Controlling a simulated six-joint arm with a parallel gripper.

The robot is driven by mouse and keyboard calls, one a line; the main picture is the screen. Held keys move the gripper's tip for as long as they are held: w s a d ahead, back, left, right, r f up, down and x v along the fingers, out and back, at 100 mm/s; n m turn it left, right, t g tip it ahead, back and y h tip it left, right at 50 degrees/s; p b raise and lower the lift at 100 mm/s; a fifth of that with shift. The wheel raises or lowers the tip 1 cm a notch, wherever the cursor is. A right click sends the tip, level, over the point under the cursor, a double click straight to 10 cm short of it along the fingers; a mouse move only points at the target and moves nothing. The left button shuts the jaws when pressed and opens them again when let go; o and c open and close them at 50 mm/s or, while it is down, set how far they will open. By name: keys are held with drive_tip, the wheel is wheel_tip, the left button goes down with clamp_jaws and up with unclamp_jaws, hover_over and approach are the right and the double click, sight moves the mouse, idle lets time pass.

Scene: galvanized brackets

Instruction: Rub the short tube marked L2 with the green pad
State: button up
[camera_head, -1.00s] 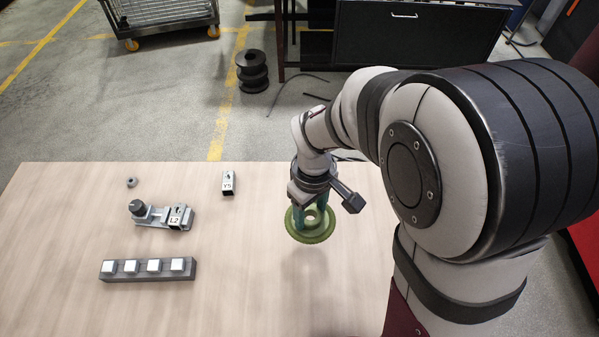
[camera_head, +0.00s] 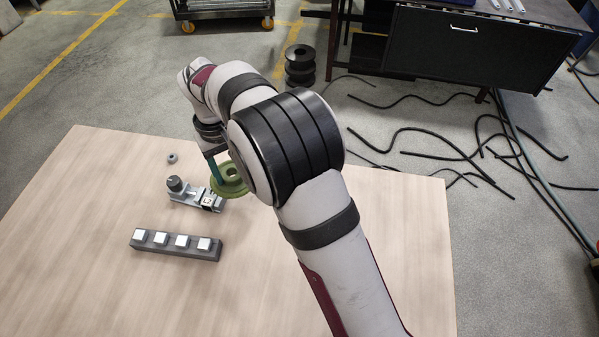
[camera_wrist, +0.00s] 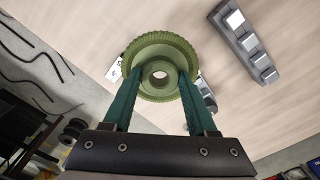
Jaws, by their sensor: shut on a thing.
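The green pad (camera_head: 236,190) is a round ridged disc with a hollow hub. My gripper (camera_wrist: 158,74) is shut on its hub, with a teal finger on each side; the pad (camera_wrist: 160,46) fills the middle of the wrist view. The short tube marked L2 (camera_head: 212,202) sits at the right end of a grey clamp fixture (camera_head: 184,194) with a dark knob. In the head view the pad is just above and right of the tube in the picture and seems raised off the table. In the wrist view the pad covers part of the fixture (camera_wrist: 207,97).
A dark bar with several pale square blocks (camera_head: 176,253) lies in front of the fixture. A small grey ring (camera_head: 172,158) lies behind it. A pale marked piece (camera_wrist: 113,71) shows beside the pad in the wrist view. The table's left and front are clear.

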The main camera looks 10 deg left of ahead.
drive_tip(key=s+a, duration=0.3)
drive_tip(key=a, duration=0.5)
hover_over(208, 201)
drive_tip(key=shift+f, duration=3.45)
drive_tip(key=shift+w+f, duration=0.45)
drive_tip(key=shift+f, duration=0.2)
drive_tip(key=shift+c, duration=0.5)
drive_tip(key=shift+w+d, duration=0.1)
drive_tip(key=shift+w, duration=2.25)
drive_tip(key=shift+s, duration=2.8)
wheel_tip(208, 201, up, 8)
